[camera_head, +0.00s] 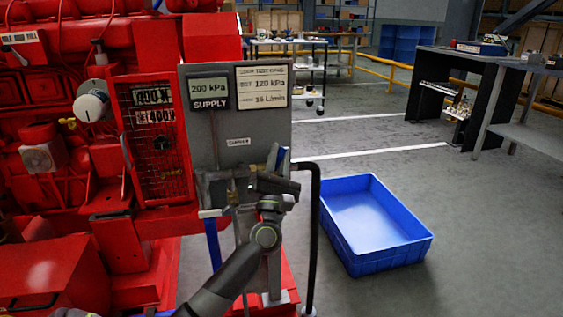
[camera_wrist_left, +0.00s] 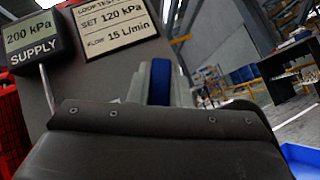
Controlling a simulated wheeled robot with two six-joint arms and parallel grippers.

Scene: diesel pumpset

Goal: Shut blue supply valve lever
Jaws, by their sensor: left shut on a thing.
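The blue supply valve lever (camera_head: 281,158) stands roughly upright at the right edge of the grey panel (camera_head: 225,130). My left gripper (camera_head: 273,158) is at the panel's lower right, shut on the lever. In the left wrist view, the blue lever (camera_wrist_left: 160,82) shows between the pale grey fingers of my left gripper (camera_wrist_left: 161,88). The valve body and the lever's lower end are hidden behind the gripper. A supply gauge (camera_head: 209,92) reads 200 kPa. My right gripper is not in view.
The red pumpset (camera_head: 60,170) fills the left side. A black pipe (camera_head: 314,235) rises just right of my left gripper. An empty blue crate (camera_head: 395,256) sits on the floor to the right. Workbenches stand farther back, with open floor between.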

